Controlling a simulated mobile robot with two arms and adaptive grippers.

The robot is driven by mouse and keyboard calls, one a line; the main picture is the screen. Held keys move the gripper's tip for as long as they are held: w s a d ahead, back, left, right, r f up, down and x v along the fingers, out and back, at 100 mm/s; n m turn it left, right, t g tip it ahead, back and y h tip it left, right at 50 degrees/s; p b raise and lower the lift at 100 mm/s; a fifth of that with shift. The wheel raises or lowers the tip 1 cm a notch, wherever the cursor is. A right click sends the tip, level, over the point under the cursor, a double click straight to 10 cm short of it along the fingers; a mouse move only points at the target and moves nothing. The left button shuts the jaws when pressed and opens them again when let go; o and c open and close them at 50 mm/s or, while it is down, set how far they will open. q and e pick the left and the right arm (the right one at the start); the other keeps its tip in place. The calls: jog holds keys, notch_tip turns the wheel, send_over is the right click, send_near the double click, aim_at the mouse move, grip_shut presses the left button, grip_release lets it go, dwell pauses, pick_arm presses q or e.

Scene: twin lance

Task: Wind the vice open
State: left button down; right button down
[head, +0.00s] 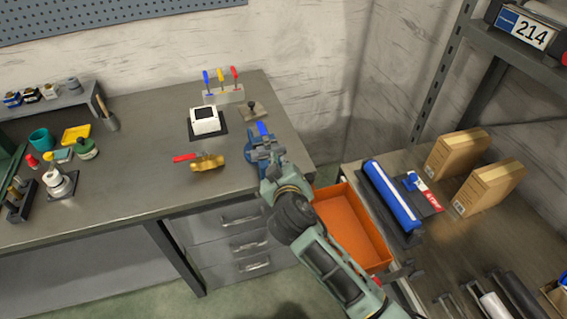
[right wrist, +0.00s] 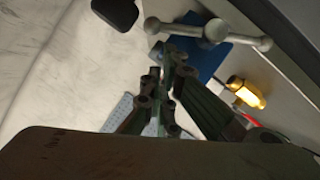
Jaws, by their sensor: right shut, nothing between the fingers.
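The blue vice (head: 257,142) sits at the right end of the workbench (head: 150,205), partly hidden behind my right gripper (head: 268,166). In the right wrist view, the vice's grey handle bar (right wrist: 245,39) has ball ends and a round hub, with the blue body (right wrist: 203,62) behind it. My right gripper (right wrist: 170,62) is shut and empty, its fingertips close to the bar near its left end. I cannot tell whether they touch it. How far the vice jaws are apart is hidden. My left gripper is in neither view.
A brass tool with a red handle (head: 207,162) lies left of the vice. A white box (head: 204,121) and a rack of coloured-handled tools (head: 222,96) stand behind. An orange bin (head: 352,225) is right of the bench, beside a side table with a blue roll (head: 391,194).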

jog(key=shift+d+f, duration=0.1)
jog(key=shift+f, duration=0.25)
jog(key=d, duration=0.1)
jog(key=f+m+p, duration=0.1)
jog(key=d+m+y+p, duration=0.1)
jog(key=shift+w+d+f+g, duration=0.15)
jog(key=shift+w+d+g, duration=0.2)
jog(key=shift+w+g, duration=0.05)
